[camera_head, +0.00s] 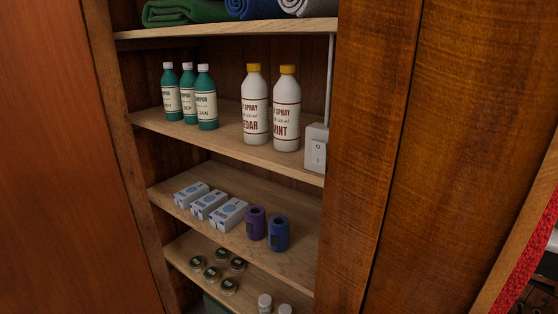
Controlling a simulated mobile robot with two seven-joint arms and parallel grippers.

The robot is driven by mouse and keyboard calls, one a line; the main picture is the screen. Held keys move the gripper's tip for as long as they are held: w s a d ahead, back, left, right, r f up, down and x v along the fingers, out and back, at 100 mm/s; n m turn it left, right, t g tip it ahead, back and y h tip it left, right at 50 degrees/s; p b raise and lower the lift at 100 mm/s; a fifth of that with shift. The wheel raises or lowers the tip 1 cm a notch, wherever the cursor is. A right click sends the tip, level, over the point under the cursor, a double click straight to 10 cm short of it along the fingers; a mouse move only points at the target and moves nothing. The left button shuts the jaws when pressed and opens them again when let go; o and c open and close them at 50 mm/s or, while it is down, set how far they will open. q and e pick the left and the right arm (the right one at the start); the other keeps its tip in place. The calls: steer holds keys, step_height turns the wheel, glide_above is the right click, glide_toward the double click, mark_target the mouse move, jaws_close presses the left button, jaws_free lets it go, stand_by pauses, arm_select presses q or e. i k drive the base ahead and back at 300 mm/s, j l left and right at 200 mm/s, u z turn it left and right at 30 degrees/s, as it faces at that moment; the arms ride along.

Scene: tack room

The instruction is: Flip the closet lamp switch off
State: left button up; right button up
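The lamp switch (318,154) is a white rocker in a pale box on the right inner side of the closet, at the level of the bottle shelf. A thin pale conduit (330,78) runs up from it. The rocker carries small marks, but its position is too small to tell. The spray bottle marked MINT (287,110) stands just left of the switch, with a small gap. Neither of my grippers is in view.
A wooden panel (375,160) stands right of the switch, and a reddish-brown panel (60,170) is at left.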

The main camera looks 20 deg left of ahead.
mark_target(319, 149)
steer(key=j, duration=1.45)
